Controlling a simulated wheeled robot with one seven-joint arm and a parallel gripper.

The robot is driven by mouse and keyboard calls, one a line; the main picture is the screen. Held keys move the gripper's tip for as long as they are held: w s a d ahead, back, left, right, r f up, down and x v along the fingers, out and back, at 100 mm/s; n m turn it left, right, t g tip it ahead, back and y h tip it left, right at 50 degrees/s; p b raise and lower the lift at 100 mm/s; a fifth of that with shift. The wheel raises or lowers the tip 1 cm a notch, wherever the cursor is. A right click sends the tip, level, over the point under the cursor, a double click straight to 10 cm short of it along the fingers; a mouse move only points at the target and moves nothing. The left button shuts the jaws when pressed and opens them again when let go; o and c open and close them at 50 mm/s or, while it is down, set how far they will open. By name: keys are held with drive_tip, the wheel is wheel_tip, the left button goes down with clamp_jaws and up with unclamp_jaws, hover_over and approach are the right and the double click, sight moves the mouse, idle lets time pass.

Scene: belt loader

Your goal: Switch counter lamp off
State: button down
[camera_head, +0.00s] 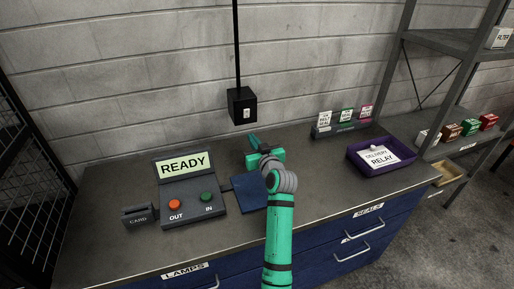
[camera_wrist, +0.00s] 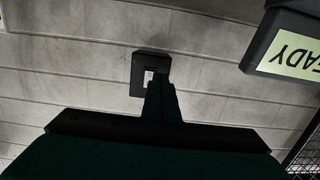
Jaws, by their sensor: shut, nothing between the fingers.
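A black wall box with a small white rocker switch (camera_head: 246,114) is fixed to the block wall above the counter, with a black cable running up from it. The box also shows in the wrist view (camera_wrist: 137,76). My gripper (camera_head: 253,141) is shut and empty, below the box and just above the counter's back part. In the wrist view the closed fingertips (camera_wrist: 158,76) overlap the lower right part of the box and partly cover the switch. I cannot tell whether they touch it. No lamp itself is in view.
A console (camera_head: 189,190) reading READY, with OUT and IN buttons, stands left on the counter (camera_head: 100,230). A blue pad (camera_head: 248,194) lies beside it. A purple tray (camera_head: 360,165) with a DELIVERY RELAY card and a small sign rack (camera_head: 340,129) stand right. Metal shelving is further right.

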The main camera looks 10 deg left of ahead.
drive_tip(key=s+d, duration=0.1)
drive_tip(key=s, duration=0.1)
drive_tip(key=s+d, duration=0.1)
drive_tip(key=shift+d+f, duration=0.25)
drive_tip(key=shift+d, duration=0.05)
idle(0.3)
